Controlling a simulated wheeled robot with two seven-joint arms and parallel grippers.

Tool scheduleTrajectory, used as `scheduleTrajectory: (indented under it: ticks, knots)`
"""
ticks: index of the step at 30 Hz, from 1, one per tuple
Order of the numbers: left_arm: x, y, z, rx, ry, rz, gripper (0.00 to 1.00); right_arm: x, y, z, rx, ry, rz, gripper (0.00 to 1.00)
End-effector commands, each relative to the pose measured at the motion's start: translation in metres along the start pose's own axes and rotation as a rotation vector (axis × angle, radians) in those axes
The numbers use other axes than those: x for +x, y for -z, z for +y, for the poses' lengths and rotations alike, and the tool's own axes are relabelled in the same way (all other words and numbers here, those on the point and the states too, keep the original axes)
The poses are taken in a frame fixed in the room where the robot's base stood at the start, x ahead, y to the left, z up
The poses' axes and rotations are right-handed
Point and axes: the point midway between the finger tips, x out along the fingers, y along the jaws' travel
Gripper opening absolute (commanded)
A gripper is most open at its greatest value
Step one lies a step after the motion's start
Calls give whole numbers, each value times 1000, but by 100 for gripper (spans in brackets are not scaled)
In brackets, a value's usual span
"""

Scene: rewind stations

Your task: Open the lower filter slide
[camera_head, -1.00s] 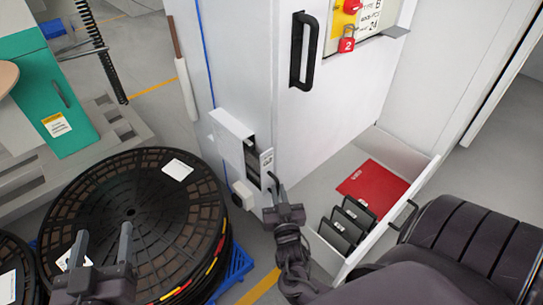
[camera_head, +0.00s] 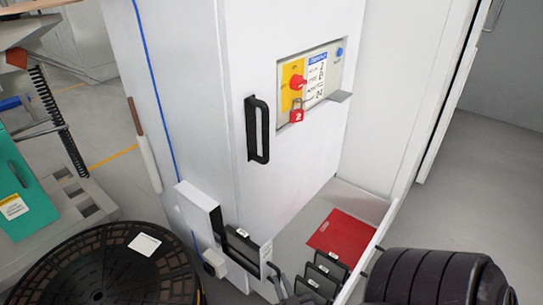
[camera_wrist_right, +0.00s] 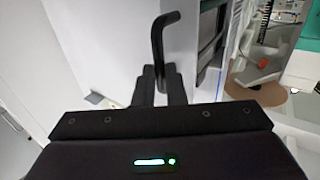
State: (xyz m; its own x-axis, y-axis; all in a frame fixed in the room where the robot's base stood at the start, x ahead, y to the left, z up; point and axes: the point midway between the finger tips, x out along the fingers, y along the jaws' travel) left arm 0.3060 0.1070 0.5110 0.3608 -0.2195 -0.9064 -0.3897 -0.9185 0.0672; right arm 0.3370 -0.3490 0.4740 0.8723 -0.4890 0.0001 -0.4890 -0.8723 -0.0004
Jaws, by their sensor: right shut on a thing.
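The lower filter slide stands out of its white housing (camera_head: 199,207) low on the grey-white cabinet. A black filter (camera_head: 242,246) shows in it behind its white front plate (camera_head: 266,253). My right gripper (camera_head: 281,286) is at the bottom edge of the head view, at the slide's handle (camera_head: 273,269). In the right wrist view the right gripper (camera_wrist_right: 159,74) is shut on the black bent handle (camera_wrist_right: 157,40). The head view cuts off most of the right gripper. My left gripper is out of view.
An open drawer (camera_head: 371,255) with a red folder (camera_head: 342,232) and black cases (camera_head: 325,270) lies right of the slide. A large black reel (camera_head: 100,270) stands at lower left. The cabinet has a black door handle (camera_head: 258,130) and a red padlock (camera_head: 296,115).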

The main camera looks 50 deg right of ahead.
Motion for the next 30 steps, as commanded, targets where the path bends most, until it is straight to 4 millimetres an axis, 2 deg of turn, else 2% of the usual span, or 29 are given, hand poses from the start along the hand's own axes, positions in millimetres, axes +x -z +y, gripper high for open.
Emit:
scheduleTrajectory:
  ticks: [3, 9, 23, 24, 26, 30]
  knots:
    - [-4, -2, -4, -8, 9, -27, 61, -12, 0, 7, -2, -1, -5, 0]
    - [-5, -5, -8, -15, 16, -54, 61, -21, -1, 13, 0, 0, -4, 0]
    - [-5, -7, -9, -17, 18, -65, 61, -24, -1, 15, 0, 1, -3, 0]
    - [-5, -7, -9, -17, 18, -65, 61, -24, -1, 15, 0, 1, -3, 12]
    - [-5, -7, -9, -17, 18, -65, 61, -24, -1, 15, 0, 1, -3, 20]
    - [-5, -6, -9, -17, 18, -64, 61, -24, -1, 15, 0, 0, -2, 20]
